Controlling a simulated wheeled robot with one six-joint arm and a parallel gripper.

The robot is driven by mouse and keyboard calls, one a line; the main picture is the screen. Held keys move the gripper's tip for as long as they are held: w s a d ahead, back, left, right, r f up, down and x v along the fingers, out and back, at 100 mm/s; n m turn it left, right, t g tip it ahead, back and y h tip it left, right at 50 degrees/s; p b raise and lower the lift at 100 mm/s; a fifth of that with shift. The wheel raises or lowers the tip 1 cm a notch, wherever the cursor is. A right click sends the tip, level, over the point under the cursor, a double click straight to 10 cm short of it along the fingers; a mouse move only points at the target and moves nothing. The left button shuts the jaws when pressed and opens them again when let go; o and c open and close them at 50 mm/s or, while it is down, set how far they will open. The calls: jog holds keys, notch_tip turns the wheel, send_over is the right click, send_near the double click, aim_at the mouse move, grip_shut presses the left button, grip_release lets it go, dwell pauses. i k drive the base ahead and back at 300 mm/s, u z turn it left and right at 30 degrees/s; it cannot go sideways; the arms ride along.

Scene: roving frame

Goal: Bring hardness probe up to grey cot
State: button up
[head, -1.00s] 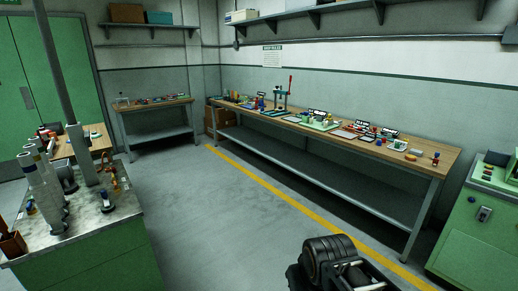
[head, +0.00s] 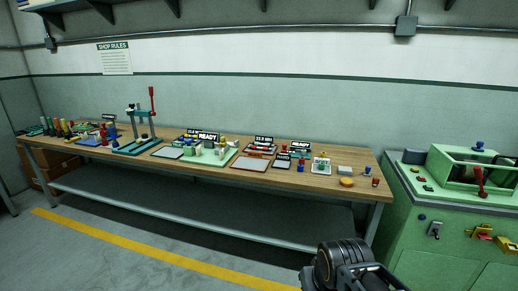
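I cannot pick out the hardness probe or the grey cot for sure; the bench items are small. The long wooden bench (head: 335,184) carries many small tools and trays. Flat grey pads include one left of the green fixture (head: 208,154) and one in a red-edged tray (head: 250,163). Small upright pieces stand at the right end: a red and blue one (head: 301,164), a blue-topped one (head: 367,170) and a red one (head: 375,182). Part of my black arm shows at the bottom right, short of the bench. My gripper's fingertips are not visible.
A teal press with a red lever (head: 152,102) stands on the bench's left half. A green machine (head: 440,225) stands right of the bench. A yellow floor line (head: 150,248) runs before the bench. Grey floor (head: 70,265) is clear at the lower left.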

aim_at(284, 151)
jog(key=z, duration=0.1)
jog(key=i, duration=0.6)
jog(key=u, duration=0.35)
jog(key=i, duration=2.15)
jog(key=z, duration=0.1)
